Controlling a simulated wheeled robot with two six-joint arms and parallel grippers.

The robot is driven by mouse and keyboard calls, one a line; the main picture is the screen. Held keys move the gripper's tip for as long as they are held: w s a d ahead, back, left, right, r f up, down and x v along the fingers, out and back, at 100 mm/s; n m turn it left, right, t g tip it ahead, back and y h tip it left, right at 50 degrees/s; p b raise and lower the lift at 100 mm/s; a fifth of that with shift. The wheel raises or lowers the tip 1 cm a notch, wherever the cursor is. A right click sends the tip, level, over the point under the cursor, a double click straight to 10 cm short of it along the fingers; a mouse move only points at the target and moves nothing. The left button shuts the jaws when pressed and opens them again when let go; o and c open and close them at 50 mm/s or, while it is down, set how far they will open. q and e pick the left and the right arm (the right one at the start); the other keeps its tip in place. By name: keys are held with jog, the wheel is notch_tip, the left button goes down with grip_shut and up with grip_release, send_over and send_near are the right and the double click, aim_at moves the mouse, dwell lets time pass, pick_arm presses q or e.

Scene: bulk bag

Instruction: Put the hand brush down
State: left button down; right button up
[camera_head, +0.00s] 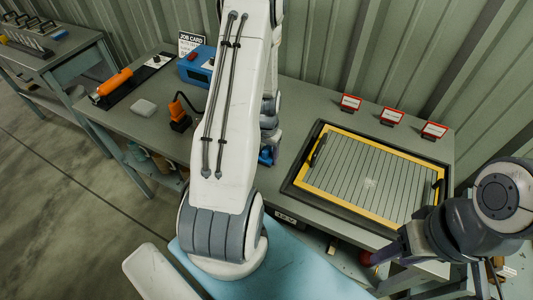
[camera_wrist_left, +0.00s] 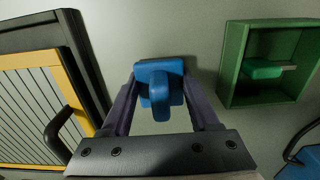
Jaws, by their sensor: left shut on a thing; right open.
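The blue hand brush (camera_wrist_left: 159,84) is between the fingers of my left gripper (camera_wrist_left: 160,100) in the left wrist view, above the grey bench top. My left gripper is shut on it. In the head view a small blue part (camera_head: 266,156) shows below my white arm, which hides most of the gripper and brush. I cannot tell how far the brush is from the bench. My right gripper (camera_head: 428,268) is open and empty at the lower right, in front of the bench edge.
A yellow-framed slatted panel (camera_head: 331,187) with black handles lies in a dark surround on the bench. A green box (camera_wrist_left: 235,62) holding a green block (camera_wrist_left: 262,69) stands right of the brush. Several red-edged signs (camera_head: 392,116) stand behind the panel. A blue box (camera_head: 196,66) sits further left.

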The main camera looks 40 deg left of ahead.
aim_at(267, 149)
pick_arm(q)
jog(key=shift+f, duration=0.1)
jog(key=shift+c, duration=0.7)
grip_release()
jog(key=shift+r, duration=0.3)
notch_tip(267, 149, up, 12)
jog(key=shift+f+b, duration=0.15)
jog(key=shift+b, duration=0.7)
